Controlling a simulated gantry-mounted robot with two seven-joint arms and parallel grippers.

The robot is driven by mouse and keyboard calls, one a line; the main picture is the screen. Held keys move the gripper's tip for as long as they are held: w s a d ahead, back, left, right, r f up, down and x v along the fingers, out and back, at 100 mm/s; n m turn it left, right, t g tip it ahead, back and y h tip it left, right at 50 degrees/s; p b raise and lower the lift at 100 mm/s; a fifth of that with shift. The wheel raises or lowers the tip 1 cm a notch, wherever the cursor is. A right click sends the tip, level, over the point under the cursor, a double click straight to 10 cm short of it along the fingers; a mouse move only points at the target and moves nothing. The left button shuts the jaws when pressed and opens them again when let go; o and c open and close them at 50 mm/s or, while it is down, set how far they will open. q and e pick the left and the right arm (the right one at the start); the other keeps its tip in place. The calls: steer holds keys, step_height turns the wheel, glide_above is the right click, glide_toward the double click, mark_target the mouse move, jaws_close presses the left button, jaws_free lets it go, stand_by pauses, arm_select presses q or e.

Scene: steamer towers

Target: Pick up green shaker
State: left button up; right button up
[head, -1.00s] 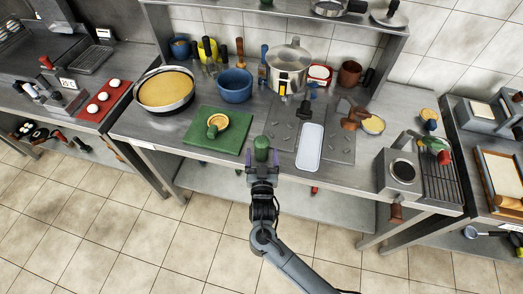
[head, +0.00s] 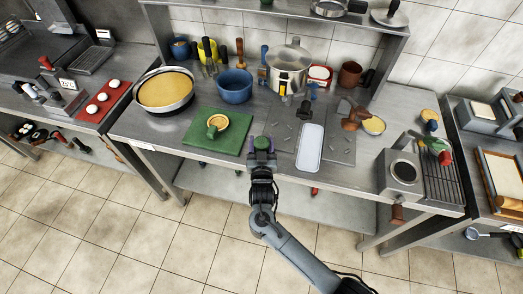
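The green shaker (head: 261,142) stands on the front part of the steel counter, just right of the green cutting board. Only its upper part shows; my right gripper hides its lower part. My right gripper (head: 261,147) reaches in from the front, with one finger on each side of the shaker. The fingers look spread wider than the shaker, though contact is hard to judge at this size. My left gripper is not in view.
The green board (head: 205,142) with a small bowl lies to the left. A white tray (head: 310,149) lies close on the right. A blue bowl (head: 234,87) and a steel pot (head: 288,69) stand behind.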

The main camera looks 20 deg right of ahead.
steer(key=c, duration=0.4)
steer(key=shift+r, duration=0.15)
step_height(320, 180, up, 8)
steer(key=shift+r+p, duration=0.15)
steer(key=shift+p, duration=0.8)
steer(key=shift+r, duration=0.75)
steer(key=o, duration=0.5)
jaws_close()
steer(key=shift+o, duration=0.5)
jaws_free()
steer(key=c, duration=0.8)
